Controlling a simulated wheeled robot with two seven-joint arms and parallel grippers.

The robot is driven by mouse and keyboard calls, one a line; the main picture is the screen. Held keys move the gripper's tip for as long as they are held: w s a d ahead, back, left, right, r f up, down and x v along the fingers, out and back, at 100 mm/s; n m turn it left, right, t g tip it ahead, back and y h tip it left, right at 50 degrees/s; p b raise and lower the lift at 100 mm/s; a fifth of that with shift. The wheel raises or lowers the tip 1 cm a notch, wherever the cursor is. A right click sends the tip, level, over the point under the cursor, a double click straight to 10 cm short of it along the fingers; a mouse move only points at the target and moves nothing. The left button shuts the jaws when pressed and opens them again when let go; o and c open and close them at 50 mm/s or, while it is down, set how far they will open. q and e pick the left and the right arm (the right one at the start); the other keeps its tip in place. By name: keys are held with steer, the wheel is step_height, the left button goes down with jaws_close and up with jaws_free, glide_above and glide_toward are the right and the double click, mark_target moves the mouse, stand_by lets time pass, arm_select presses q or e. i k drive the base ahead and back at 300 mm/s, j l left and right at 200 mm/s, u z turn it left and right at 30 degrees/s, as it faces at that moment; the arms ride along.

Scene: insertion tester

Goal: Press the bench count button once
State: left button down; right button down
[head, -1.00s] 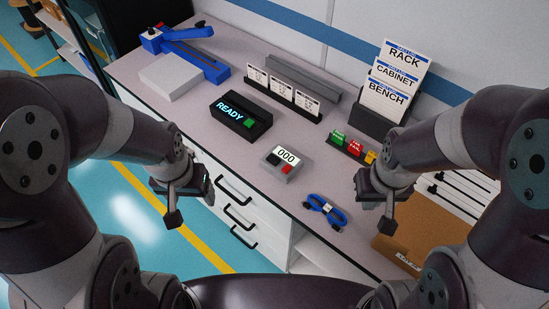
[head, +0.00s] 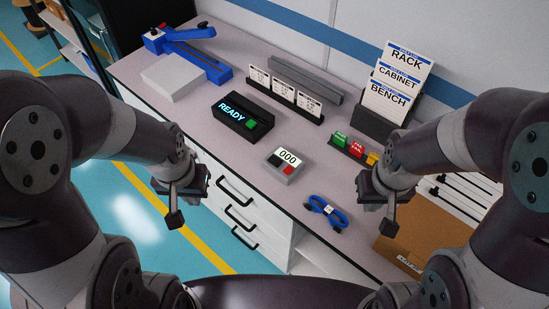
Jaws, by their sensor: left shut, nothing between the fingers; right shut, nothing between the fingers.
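The bench counter (head: 284,165) is a small grey box near the bench's front edge. Its display (head: 289,156) reads 000. It has a black button (head: 275,160) and a red button (head: 289,170) on top. My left gripper (head: 175,219) is shut and empty, in front of the bench, left of the counter and apart from it. My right gripper (head: 388,225) is shut and empty, to the right of the counter and apart from it.
A black READY box (head: 243,121) with a green button stands behind the counter. A coiled blue cable (head: 326,210) lies to its right. Coloured blocks (head: 355,148), a card rack (head: 372,121), and a cardboard box (head: 425,235) are further right. Bench surface around the counter is clear.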

mark_target(274, 160)
steer(key=i+j+z, duration=0.1)
steer(key=j+z, duration=0.3)
steer(key=i+j+z, duration=0.1)
steer(key=j+z, duration=0.15)
steer(key=z, duration=0.15)
steer(key=j+z, duration=0.4)
